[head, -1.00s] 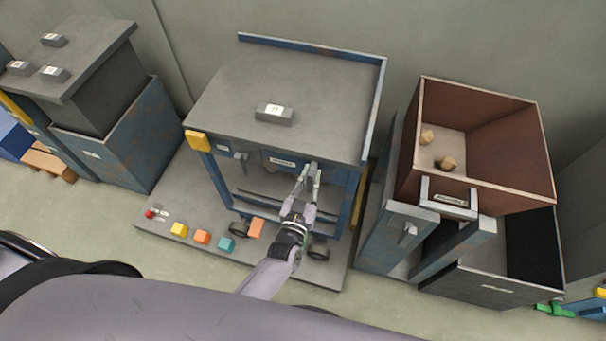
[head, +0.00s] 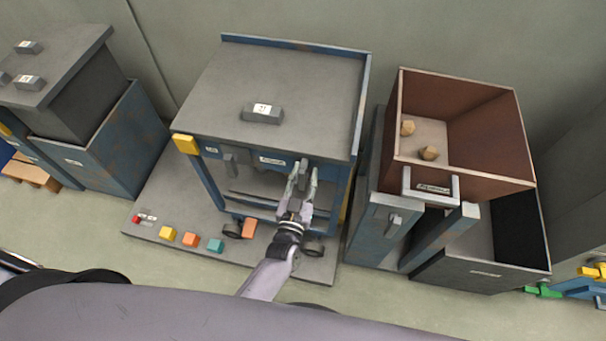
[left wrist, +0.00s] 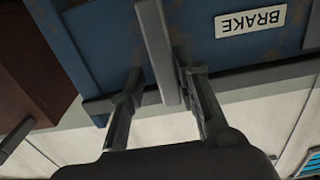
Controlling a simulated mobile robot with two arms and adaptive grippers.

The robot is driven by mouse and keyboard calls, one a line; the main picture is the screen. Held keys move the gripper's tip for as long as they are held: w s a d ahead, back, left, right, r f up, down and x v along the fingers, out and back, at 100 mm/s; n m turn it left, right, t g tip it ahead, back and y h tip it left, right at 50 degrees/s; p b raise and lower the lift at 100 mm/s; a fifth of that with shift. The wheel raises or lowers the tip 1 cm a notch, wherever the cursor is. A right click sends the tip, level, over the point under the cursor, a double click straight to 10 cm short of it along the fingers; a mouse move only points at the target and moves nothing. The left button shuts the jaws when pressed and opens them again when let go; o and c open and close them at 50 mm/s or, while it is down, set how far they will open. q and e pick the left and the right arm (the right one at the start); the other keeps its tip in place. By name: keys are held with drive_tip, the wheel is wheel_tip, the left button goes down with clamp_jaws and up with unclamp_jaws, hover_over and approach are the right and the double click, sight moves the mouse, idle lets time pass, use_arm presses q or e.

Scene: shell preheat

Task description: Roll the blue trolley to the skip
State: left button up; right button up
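The blue trolley (head: 204,185) stands in the middle of the head view, with a flat grey top, a yellow corner block and dark wheels at its foot. A short grey lever (head: 304,166) hangs on its front; in the left wrist view the lever (left wrist: 158,50) is beside a BRAKE label (left wrist: 251,22). My left gripper (head: 303,178) is at this lever, one finger on each side, with a gap showing on at least one side. A brown open bin (head: 480,120) holding two lumps stands to the right; I cannot tell whether it is the skip. My right gripper is not in view.
The trolley stands on a low grey plate (head: 160,205) with coloured blocks along its front edge. A blue-framed stand and a dark open box (head: 480,277) are close on the right. Another blue cabinet (head: 110,150) is on the left. Open floor (head: 75,225) shows in front.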

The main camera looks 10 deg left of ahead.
use_arm(q)
drive_tip(key=shift+o, duration=0.2)
drive_tip(key=shift+a, duration=0.15)
drive_tip(key=shift+s, duration=0.3)
drive_tip(key=s, duration=1.1)
drive_tip(key=shift+s+a, duration=0.2)
drive_tip(key=shift+f, duration=0.1)
